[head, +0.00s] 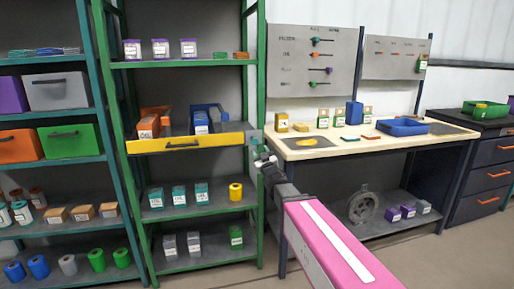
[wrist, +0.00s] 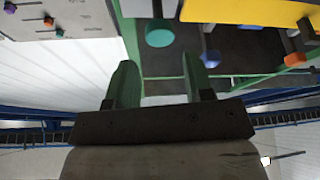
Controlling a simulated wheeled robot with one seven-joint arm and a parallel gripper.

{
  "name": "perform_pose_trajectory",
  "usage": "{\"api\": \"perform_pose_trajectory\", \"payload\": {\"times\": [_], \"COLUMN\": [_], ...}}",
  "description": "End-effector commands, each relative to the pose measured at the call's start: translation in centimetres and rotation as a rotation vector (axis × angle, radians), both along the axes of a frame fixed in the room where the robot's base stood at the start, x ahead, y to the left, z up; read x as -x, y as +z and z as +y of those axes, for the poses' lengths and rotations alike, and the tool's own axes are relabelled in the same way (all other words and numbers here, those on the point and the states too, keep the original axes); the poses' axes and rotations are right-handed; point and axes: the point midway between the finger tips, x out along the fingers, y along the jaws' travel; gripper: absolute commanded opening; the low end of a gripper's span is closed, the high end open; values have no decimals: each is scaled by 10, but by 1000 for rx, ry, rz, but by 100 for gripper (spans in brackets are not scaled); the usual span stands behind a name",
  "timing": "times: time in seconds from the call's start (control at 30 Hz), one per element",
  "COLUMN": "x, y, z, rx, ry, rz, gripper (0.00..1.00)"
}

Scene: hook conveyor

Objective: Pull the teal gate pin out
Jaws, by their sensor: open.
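The teal gate pin (wrist: 160,34) shows in the wrist view as a round teal knob in front of a grey plate (wrist: 151,7). My gripper (wrist: 158,72) is open and empty, its two green-tinged fingers apart. The knob lies beyond the fingertips, roughly in line with the gap between them, and does not look held. In the head view my gripper (head: 262,157) is at the right end of the yellow shelf front (head: 190,144), just below the small grey plate (head: 254,136). The pin cannot be told clearly from the fingers there.
The green shelf post (head: 260,215) stands close to my gripper. An orange bin (head: 152,116) and a blue bin (head: 208,108) sit behind the yellow front. A workbench (head: 350,146) with small boxes stands on the right. Blue and orange knobs show in the wrist view.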

Motion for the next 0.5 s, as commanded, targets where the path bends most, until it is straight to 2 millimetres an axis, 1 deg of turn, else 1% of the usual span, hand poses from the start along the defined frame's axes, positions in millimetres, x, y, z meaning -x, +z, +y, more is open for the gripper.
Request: {"api": "perform_pose_trajectory", "payload": {"times": [0.03, 0.2, 0.3, 0.5], "x": [13, 32, 36, 36], "y": [-4, -13, -15, -15], "z": [-5, -12, -14, -14], "rx": [1, 0, 0, 0], "ry": [-1, 0, 1, 0], "rz": [2, 1, 0, 0], "gripper": [48, 48, 48, 48]}}
